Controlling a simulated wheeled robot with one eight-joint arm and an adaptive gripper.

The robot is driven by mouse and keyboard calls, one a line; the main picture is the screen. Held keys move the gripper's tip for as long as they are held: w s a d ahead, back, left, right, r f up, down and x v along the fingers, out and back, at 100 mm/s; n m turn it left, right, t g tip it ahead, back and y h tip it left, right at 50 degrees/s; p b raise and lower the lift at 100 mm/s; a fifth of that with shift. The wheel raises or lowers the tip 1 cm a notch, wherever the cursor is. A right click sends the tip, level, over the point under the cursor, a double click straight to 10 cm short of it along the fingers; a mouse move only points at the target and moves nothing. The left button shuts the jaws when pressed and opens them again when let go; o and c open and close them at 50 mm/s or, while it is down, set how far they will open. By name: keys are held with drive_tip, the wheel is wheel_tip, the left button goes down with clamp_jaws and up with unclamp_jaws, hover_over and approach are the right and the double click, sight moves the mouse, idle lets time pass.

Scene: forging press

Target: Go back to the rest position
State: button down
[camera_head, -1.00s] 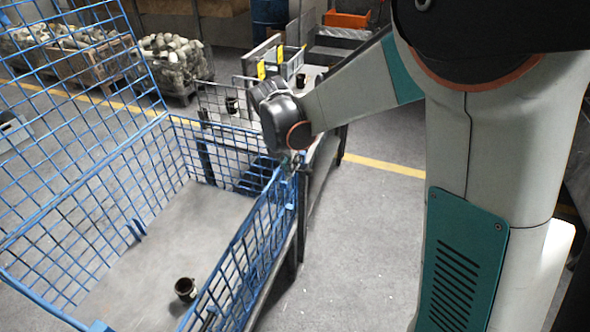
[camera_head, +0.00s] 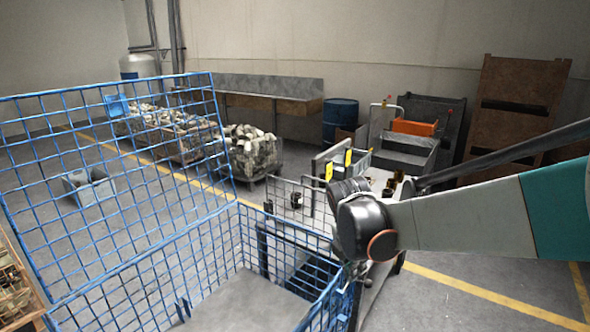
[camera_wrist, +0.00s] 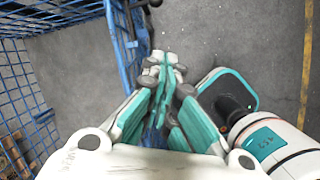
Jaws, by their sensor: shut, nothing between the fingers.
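My gripper (camera_wrist: 165,72) shows in the wrist view with its teal fingers together and nothing between them. It points down over the grey floor, just right of the blue wire-mesh cage (camera_wrist: 118,50). In the head view my arm reaches in from the right, and its wrist is beside the right corner of the blue cage (camera_head: 222,125). The fingers are hidden or too small to make out there. I cannot tell whether the gripper touches the cage.
A table with yellow-marked fixtures (camera_head: 329,171) and dark cylindrical parts (camera_head: 297,200) stands behind my wrist. Crates of metal pieces (camera_head: 253,152), a blue drum (camera_head: 340,118) and an orange bin (camera_head: 414,127) are farther back. Floor (camera_head: 450,310) at the lower right is clear.

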drive_tip(key=s+d+r+m+t+y, duration=0.1)
drive_tip(key=s+r+m+t, duration=0.1)
drive_tip(key=s+m, duration=0.9)
drive_tip(key=s+d+r+m+t+y, duration=0.1)
drive_tip(key=s+d+r+m+t, duration=0.1)
drive_tip(key=s+m, duration=0.9)
drive_tip(key=shift+r+m, duration=0.9)
drive_tip(key=shift+m, duration=0.1)
drive_tip(key=shift+d, duration=0.1)
